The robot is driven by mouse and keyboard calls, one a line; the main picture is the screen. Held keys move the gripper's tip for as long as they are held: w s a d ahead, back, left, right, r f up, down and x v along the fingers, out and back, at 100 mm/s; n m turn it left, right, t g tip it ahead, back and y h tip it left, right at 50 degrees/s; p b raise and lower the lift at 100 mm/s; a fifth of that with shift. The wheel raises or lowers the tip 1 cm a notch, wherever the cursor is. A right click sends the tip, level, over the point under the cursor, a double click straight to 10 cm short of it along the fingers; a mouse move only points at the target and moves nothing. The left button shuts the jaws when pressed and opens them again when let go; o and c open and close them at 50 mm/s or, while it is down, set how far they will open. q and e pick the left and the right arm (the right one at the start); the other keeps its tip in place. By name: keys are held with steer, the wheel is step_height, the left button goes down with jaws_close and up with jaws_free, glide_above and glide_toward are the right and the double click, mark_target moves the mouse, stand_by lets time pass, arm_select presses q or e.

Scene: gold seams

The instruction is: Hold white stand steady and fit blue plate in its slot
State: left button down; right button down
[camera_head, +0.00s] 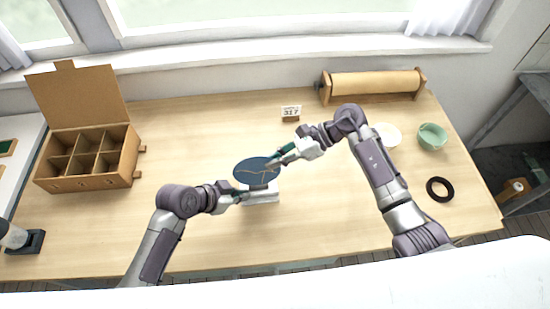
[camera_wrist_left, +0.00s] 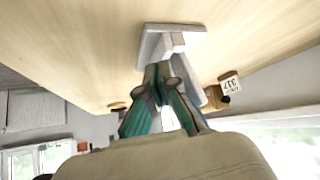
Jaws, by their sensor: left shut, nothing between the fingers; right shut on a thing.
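The blue plate (camera_head: 256,170) with pale gold seams is tilted up at the white stand (camera_head: 263,197) in the middle of the table. Its lower edge meets or overlaps the stand; I cannot tell if it sits in the slot. My right gripper (camera_head: 274,161) is shut on the plate's upper right edge. My left gripper (camera_head: 241,196) is shut and empty at the stand's left side. In the left wrist view the stand (camera_wrist_left: 152,46) is just beyond the left fingertips (camera_wrist_left: 158,76), with the plate (camera_wrist_left: 190,85) partly hidden behind them; contact is unclear.
A wooden compartment box (camera_head: 88,160) with an open lid stands at the left. The front table is clear.

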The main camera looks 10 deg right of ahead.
mark_target(250, 200)
arm_select(q)
steer(key=shift+s+f, duration=0.1)
steer(key=shift+f, duration=0.55)
steer(key=shift+s+f, duration=0.3)
steer(key=shift+f, duration=0.1)
arm_select(e)
steer(key=shift+s, duration=0.15)
arm_select(q)
steer(key=shift+a, duration=0.1)
steer(key=shift+w, duration=0.35)
arm_select(e)
steer(key=shift+w, duration=0.25)
arm_select(q)
steer(key=shift+r, duration=0.2)
arm_select(e)
steer(key=shift+s, duration=0.15)
arm_select(q)
steer(key=shift+f, duration=0.7)
stand_by(0.5)
